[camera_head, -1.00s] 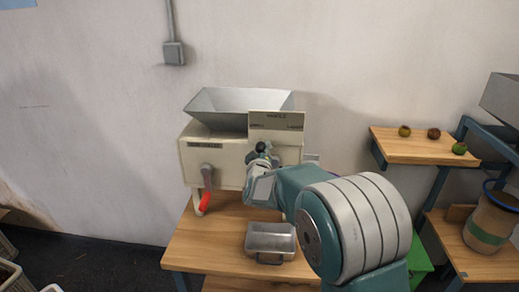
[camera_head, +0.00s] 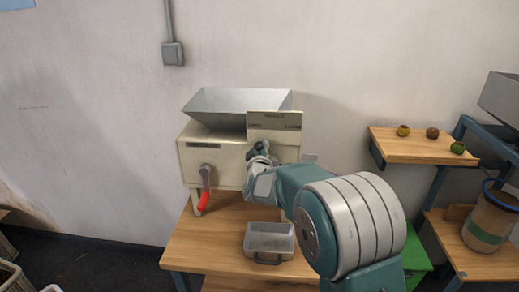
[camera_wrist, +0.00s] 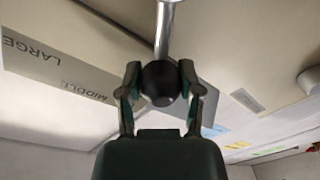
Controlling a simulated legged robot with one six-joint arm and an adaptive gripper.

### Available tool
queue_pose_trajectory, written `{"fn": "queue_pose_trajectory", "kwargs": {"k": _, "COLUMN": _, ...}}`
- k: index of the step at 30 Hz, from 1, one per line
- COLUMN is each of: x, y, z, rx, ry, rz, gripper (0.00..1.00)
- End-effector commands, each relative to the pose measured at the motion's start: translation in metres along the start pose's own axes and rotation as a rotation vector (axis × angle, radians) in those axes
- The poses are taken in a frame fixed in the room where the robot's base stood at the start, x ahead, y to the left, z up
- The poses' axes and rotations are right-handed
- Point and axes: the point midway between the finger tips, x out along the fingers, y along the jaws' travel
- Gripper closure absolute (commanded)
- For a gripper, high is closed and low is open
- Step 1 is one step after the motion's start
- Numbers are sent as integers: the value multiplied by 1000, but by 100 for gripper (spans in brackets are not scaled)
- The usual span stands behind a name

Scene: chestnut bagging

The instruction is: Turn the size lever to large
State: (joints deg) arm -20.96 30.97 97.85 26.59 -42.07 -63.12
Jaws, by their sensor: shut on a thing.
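The cream sorting machine (camera_head: 225,165) stands on a wooden table, with a label plate (camera_head: 275,124) on its front. In the wrist view the plate reads LARGE at the left and MIDDLE nearer the lever. The size lever has a metal rod (camera_wrist: 164,30) ending in a round black knob (camera_wrist: 161,83). My gripper (camera_wrist: 158,90) is shut on this knob, one finger on each side. The knob and fingers appear just right of the MIDDLE label and cover part of the plate. In the head view my gripper (camera_head: 259,149) is at the machine's front, partly hidden by my wrist.
A crank with a red handle (camera_head: 204,201) hangs at the machine's front left. A metal tray (camera_head: 269,240) sits on the wooden table (camera_head: 205,250) below.

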Motion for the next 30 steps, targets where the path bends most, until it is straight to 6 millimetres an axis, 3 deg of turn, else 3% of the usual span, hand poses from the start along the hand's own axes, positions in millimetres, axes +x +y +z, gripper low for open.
{"fn": "queue_pose_trajectory", "kwargs": {"k": 17, "x": -1, "y": 9, "z": 3, "rx": 127, "ry": 8, "rz": 8, "gripper": 100}}
{"fn": "queue_pose_trajectory", "kwargs": {"k": 30, "x": -3, "y": 36, "z": 17, "rx": 511, "ry": 33, "rz": 36, "gripper": 100}}
